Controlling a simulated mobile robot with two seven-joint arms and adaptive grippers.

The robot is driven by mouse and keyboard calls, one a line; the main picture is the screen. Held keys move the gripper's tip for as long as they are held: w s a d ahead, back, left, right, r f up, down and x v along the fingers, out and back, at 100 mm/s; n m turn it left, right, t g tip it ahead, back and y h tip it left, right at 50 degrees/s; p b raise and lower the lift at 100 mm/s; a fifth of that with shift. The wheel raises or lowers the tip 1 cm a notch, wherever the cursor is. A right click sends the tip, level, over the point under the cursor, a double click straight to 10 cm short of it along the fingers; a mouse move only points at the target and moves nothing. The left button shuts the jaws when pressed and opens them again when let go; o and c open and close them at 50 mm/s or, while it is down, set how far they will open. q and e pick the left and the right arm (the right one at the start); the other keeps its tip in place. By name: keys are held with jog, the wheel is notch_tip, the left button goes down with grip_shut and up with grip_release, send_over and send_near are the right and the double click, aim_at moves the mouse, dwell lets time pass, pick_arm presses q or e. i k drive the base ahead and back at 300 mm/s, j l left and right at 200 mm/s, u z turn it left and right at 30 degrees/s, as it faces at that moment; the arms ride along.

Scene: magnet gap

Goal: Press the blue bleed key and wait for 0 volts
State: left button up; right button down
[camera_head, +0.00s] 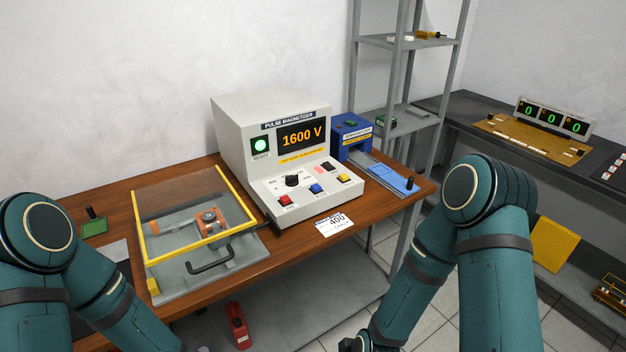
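The blue bleed key (316,188) is on the sloped front panel of the grey pulse magnetizer (240,115), between a red key (286,200) and a yellow key (343,177). A black knob (292,180) sits behind the red key. The display (301,137) reads 1600 V in orange, and a round green lamp (260,146) glows beside it. Nothing touches the keys. My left arm is at the lower left, with its gripper outside the picture. Only a dark bit of my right gripper (354,344) shows at the bottom edge, well below the panel; its fingers cannot be made out.
A yellow-framed clear cover (146,232) with a black handle (210,257) stands left of the magnetizer on the wooden table. A blue demagnetizer (350,128) is to its right. A card marked 400 (334,223) lies at the front edge. Space before the keys is clear.

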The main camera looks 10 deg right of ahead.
aim_at(316, 188)
jog(key=i+l+u, duration=0.15)
jog(key=l, duration=0.2)
jog(key=i+l+u, duration=0.15)
jog(key=l, duration=0.2)
jog(key=i+l+u, duration=0.15)
jog(key=l, duration=0.2)
jog(key=l+u, duration=0.15)
jog(key=l, duration=0.2)
jog(key=i+l+u, duration=0.15)
jog(key=l, duration=0.25)
